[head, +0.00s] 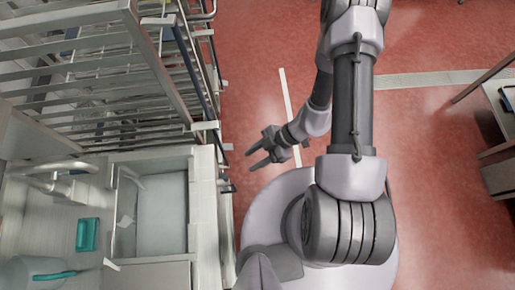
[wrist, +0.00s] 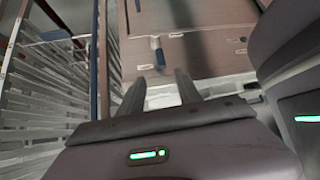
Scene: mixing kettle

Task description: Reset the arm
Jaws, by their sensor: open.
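My gripper (head: 253,160) is at the end of my folded arm in the head view, above the red floor and a little right of the metal counter. Its two dark fingers are spread, with nothing between them. In the wrist view the fingers (wrist: 162,90) point away from the camera, apart and empty. They touch nothing that I can see.
A metal rack (head: 100,85) with many bars stands at the upper left. Below it is a counter with a sink basin (head: 161,215), a tap (head: 60,180) and a teal item (head: 87,235). A table (head: 495,110) is at the right edge. The red floor (head: 430,150) between is clear.

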